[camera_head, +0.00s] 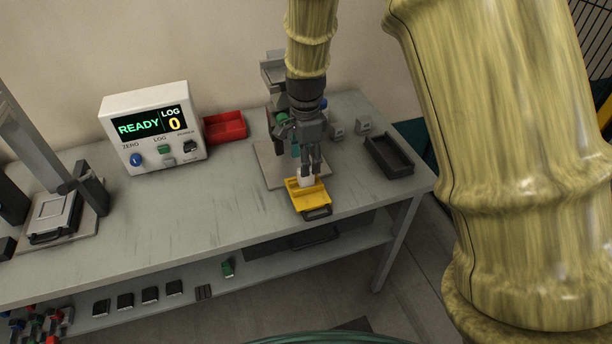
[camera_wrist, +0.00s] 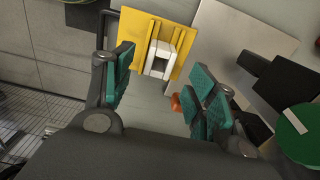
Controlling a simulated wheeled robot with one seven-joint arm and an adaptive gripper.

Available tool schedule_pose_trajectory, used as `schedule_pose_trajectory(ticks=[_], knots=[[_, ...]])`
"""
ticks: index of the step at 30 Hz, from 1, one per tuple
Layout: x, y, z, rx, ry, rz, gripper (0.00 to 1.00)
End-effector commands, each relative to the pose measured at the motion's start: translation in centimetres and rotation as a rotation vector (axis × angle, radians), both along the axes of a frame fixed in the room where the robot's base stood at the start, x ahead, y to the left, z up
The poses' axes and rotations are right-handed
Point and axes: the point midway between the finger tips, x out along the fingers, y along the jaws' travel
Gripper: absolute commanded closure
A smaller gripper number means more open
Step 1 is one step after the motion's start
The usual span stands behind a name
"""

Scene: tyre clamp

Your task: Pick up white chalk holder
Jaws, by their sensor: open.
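The white chalk holder (camera_head: 306,182) appears as a small white block at the yellow tray (camera_head: 312,199) near the table's front edge. In the wrist view the white chalk holder (camera_wrist: 160,58) is a white frame-like piece against the yellow tray (camera_wrist: 140,32). My gripper (camera_head: 312,170) is just above it in the head view, pointing down and partly covering it. In the wrist view my gripper (camera_wrist: 163,78) is open, with green-padded fingers apart and the holder between and beyond them. I cannot tell whether a finger touches it.
A grey base plate with a machine (camera_head: 272,166) stands directly behind the yellow tray. A black tray (camera_head: 389,157) is to the right and a red bin (camera_head: 224,126) behind left. A white READY display box (camera_head: 152,130) stands further left. The table's front middle (camera_head: 200,215) is clear.

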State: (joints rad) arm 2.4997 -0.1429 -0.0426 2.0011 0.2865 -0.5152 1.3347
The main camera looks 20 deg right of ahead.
Motion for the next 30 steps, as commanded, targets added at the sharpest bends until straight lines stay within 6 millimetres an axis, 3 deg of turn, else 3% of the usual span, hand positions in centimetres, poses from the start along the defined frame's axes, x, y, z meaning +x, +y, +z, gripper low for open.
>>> schedule_pose_trajectory(ticks=[12,24,30], knots=[[-0.1,-0.2,-4.3,0.001,0.002,-0.003,0.43],[-0.1,-0.2,-5.1,0.0,0.0,-0.004,0.43],[-0.1,-0.2,-5.1,0.0,0.0,-0.004,0.77]])
